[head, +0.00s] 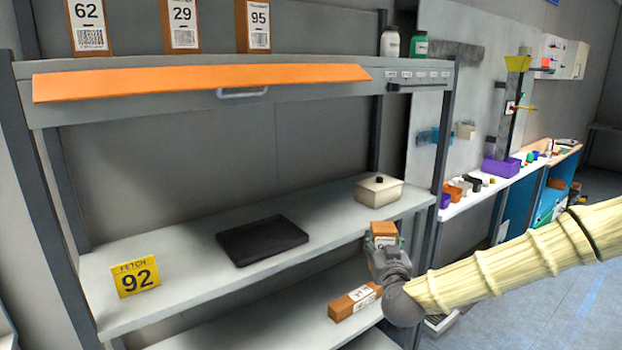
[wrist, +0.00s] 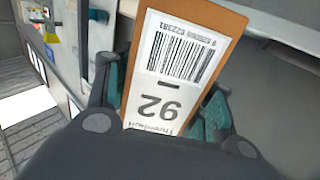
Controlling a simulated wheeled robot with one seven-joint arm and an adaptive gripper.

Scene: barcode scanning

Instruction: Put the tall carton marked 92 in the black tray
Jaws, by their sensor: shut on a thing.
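My gripper (head: 386,262) is shut on an orange-brown carton (head: 384,230) with a white label, in front of the right end of the middle shelf. In the wrist view the label on the carton (wrist: 172,75) shows a barcode and the number 92, upside down. My gripper's teal-padded fingers (wrist: 165,100) are on both sides of the carton. The black tray (head: 262,241) lies flat and empty on the middle shelf, to the left of my gripper. A yellow sign (head: 135,277) reading FETCH 92 stands at the left of that shelf.
A cream lidded box (head: 380,188) stands at the right of the middle shelf (head: 190,262), behind the held carton. Another carton (head: 354,302) lies on the lower shelf. Cartons marked 62 (head: 88,26), 29 (head: 181,26) and 95 (head: 258,26) stand on the top shelf, above an orange strip (head: 200,80).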

